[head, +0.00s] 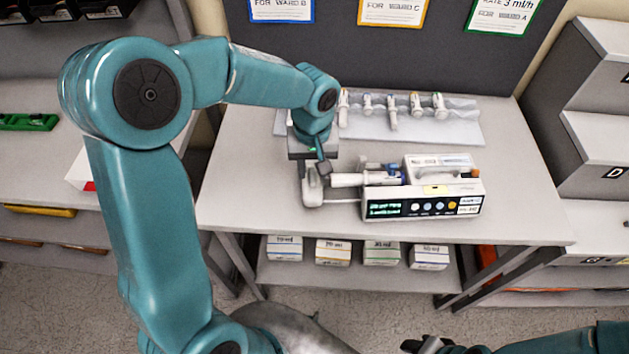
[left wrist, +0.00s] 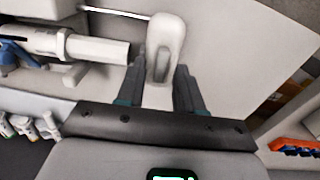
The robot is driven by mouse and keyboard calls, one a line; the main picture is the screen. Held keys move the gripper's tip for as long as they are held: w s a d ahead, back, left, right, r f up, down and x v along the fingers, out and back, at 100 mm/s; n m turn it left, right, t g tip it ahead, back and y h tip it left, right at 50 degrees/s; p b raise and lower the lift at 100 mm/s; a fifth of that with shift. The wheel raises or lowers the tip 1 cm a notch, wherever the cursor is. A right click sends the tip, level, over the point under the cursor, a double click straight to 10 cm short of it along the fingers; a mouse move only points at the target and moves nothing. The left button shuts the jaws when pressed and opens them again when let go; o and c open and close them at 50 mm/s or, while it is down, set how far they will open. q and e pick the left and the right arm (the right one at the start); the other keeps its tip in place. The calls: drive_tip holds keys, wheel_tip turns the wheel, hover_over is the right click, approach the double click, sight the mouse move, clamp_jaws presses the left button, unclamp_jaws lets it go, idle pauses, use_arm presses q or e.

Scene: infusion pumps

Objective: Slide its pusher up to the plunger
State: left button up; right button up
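The white infusion pump (head: 425,203) stands on the table with a syringe lying along its top. The syringe's white plunger (head: 347,180) points left; it also shows in the left wrist view (left wrist: 98,50). The pump's pale pusher (head: 313,190) stands just left of the plunger end, on a thin rod. In the left wrist view the pusher (left wrist: 166,48) sits between my left gripper's (left wrist: 160,85) fingers, which look closed on it. A small gap, partly covered by a finger, separates pusher and plunger. My right gripper (head: 428,346) is at the bottom edge, mostly cut off.
Small boxes (head: 382,252) stand on the shelf below the table. The table (head: 530,215) is clear to the right of the pump. Drawer units (head: 590,130) stand at the right.

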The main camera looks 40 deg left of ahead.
use_arm(q)
drive_tip(key=shift+s+a, duration=0.1)
drive_tip(key=shift+a, duration=0.05)
drive_tip(key=shift+f, duration=0.15)
drive_tip(key=shift+f+b, duration=0.4)
drive_tip(key=shift+b, duration=0.15)
idle(0.3)
